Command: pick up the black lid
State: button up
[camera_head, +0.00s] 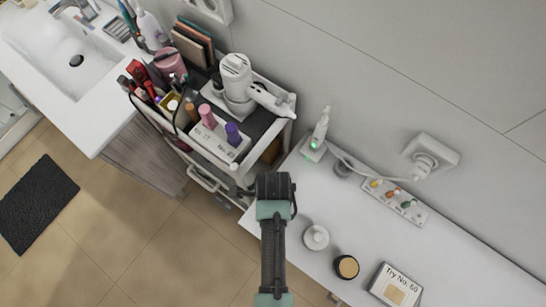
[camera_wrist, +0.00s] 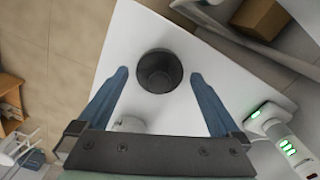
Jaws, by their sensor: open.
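The black lid (camera_wrist: 160,72) is a round, dark, hollow piece on the white tabletop (camera_wrist: 155,25) in the wrist view. My gripper (camera_wrist: 159,74) is open, with one blue finger on each side of the lid and visible gaps between. The lid appears unheld; the height of the fingertips above the table is hard to judge. In the head view my gripper (camera_head: 268,188) is over the left end of the white counter (camera_head: 275,222), and I cannot make out the lid there, apparently behind the gripper.
A cosmetics cart (camera_head: 222,150) stands just beyond my gripper. A charger with green lights (camera_head: 313,149) stands to the right. A white round jar (camera_head: 316,238), a black jar with tan contents (camera_head: 346,267) and a "Try No. 60" box (camera_head: 396,287) are on the counter.

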jog(key=c, duration=1.2)
jog(key=shift+o, duration=0.2)
